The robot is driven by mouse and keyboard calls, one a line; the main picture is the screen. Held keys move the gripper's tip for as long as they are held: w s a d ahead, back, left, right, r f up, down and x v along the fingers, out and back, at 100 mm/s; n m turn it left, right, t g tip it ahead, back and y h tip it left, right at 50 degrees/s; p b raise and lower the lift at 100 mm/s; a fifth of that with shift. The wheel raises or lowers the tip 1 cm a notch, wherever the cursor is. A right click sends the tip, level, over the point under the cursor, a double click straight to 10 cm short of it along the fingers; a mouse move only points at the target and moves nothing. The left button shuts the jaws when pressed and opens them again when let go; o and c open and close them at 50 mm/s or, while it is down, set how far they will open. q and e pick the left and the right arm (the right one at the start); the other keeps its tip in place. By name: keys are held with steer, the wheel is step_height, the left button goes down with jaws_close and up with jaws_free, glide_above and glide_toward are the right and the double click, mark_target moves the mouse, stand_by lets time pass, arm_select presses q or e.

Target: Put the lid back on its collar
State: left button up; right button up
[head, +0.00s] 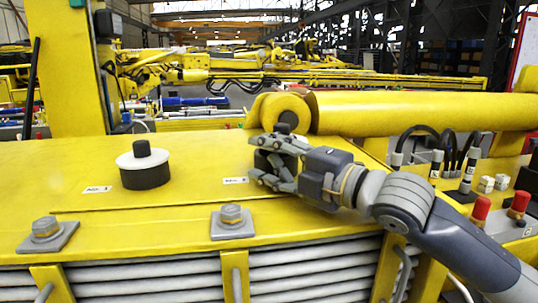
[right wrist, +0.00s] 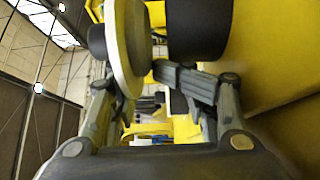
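In the head view, a white round lid with a black knob (head: 141,149) sits on a short black collar (head: 146,177) at the left of the yellow deck. My right gripper (head: 262,160) is low over the deck to its right, its fingers spread around a dark object, partly hidden by them. In the right wrist view a white disc (right wrist: 128,50) with a black knob (right wrist: 97,40) shows by the left finger. A black cylinder (right wrist: 198,30) shows beyond the right finger, with a gap between it and the disc. I cannot tell whether the fingers press on anything. My left gripper is not in view.
The yellow deck (head: 75,165) carries bolted plates (head: 47,235) and (head: 232,222) along its front edge. A thick yellow boom (head: 420,112) lies behind my gripper. Red-capped fittings (head: 480,210) and hoses stand at the right. The deck between collar and gripper is clear.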

steer(key=shift+w+d+f+h, duration=0.25)
steer(key=shift+w+f+h, duration=0.1)
steer(key=shift+f, duration=0.25)
steer(key=v, duration=0.6)
steer(key=shift+w+d, duration=0.25)
steer(key=shift+d, duration=0.1)
steer(key=s+d, duration=0.2)
steer(key=s, duration=0.1)
steer(key=s+d, duration=0.1)
steer(key=shift+s+d+r, duration=0.2)
steer(key=shift+s+r, duration=0.15)
steer(key=shift+r, duration=0.05)
steer(key=shift+s+d, duration=0.2)
steer(key=shift+d, duration=0.1)
steer(key=shift+w+a, duration=0.15)
steer(key=shift+a, duration=0.2)
steer(key=shift+d, duration=0.15)
